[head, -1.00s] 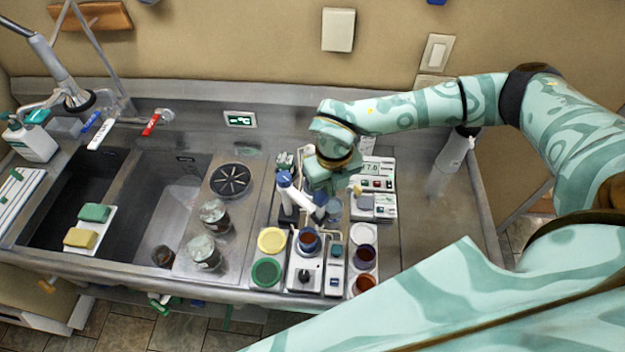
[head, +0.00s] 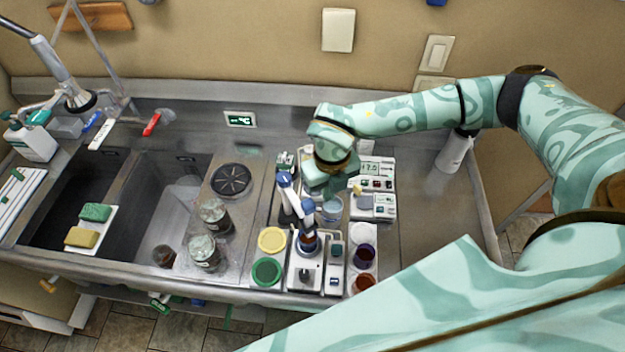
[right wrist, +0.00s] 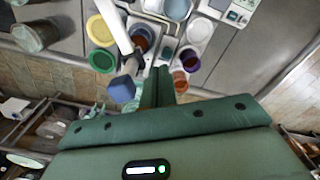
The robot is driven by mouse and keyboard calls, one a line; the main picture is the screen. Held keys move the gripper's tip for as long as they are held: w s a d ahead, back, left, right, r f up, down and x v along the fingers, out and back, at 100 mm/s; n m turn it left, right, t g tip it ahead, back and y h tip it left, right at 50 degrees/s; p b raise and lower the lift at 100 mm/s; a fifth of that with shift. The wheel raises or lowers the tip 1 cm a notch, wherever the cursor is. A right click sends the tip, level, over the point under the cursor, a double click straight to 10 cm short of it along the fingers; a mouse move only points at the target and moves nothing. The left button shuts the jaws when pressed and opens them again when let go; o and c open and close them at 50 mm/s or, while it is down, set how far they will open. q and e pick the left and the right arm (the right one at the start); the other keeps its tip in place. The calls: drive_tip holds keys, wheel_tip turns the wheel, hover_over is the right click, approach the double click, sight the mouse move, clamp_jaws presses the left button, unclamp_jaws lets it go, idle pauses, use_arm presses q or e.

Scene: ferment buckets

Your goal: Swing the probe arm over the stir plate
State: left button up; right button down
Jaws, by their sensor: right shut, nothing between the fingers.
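The probe arm (head: 294,194) is white with blue joints and stands on a post behind the stir plate. Its outer end reaches over the white stir plate (head: 304,276), and the probe hangs over the cup of dark liquid (head: 309,243) on it. Whether the tip dips into the liquid is unclear. In the right wrist view the white arm (right wrist: 112,28) and its blue end (right wrist: 122,90) lie left of my fingers. My right gripper (head: 322,188) is shut and empty, just right of the probe arm; its green fingers also show in the wrist view (right wrist: 158,84). My left gripper is not in view.
A clear beaker (head: 332,208) stands close below my right gripper. Meters (head: 376,172) stand to its right. Yellow (head: 271,240) and green (head: 266,271) round lids lie left of the stir plate, and dark-filled cups (head: 364,256) right of it.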

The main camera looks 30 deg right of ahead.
wheel_tip(320, 180, up, 6)
drive_tip(key=p, duration=0.4)
drive_tip(key=shift+f, duration=0.1)
idle(1.4)
